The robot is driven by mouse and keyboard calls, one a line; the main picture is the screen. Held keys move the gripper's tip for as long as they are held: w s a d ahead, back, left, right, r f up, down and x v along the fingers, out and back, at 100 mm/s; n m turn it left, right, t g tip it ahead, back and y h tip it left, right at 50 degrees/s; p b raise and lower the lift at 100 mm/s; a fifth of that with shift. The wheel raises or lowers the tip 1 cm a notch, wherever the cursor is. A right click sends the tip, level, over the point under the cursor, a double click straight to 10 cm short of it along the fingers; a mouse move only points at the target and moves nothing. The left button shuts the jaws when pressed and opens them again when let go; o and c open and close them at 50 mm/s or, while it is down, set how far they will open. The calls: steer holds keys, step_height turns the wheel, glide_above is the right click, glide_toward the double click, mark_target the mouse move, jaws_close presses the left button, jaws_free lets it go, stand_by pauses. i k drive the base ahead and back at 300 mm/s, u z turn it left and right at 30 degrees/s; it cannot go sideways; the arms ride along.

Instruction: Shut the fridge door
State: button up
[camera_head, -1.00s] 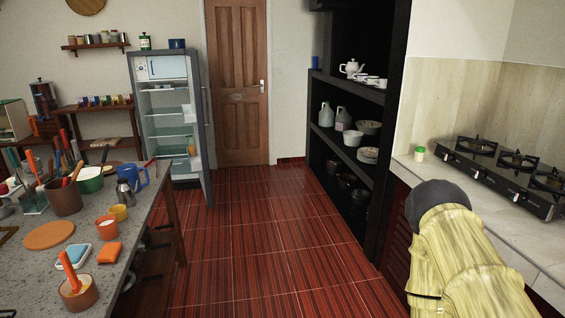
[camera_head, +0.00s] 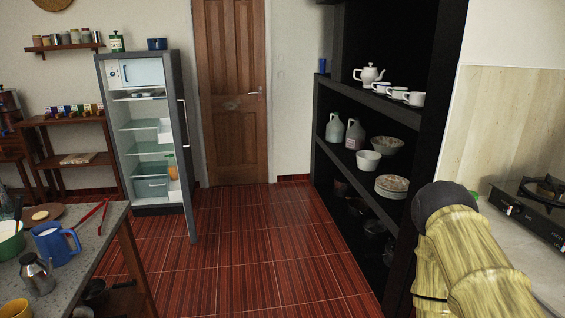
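The fridge (camera_head: 148,203) stands against the back wall, left of the wooden door, with a green tin and a dark blue pot on top. Its interior with shelves and a drawer shows. The fridge door (camera_head: 188,185) is open, swung out toward me on the right side and seen nearly edge-on, with a pale handle (camera_head: 184,122) on its outer side. Items sit in the door's inner racks. Part of my arm shows at the lower right, far from the fridge. My gripper cannot be made out.
A stone counter (camera_head: 95,238) with a blue mug and metal pot is at the lower left. A black shelf unit (camera_head: 330,155) with crockery stands on the right. A stove (camera_head: 540,205) is at the far right. Red tiled floor (camera_head: 255,255) lies clear between.

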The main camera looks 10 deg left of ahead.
mark_target(176, 148)
steer(key=i, duration=3.4)
steer(key=u, duration=0.45)
steer(key=i, duration=0.4)
steer(key=u, duration=1.8)
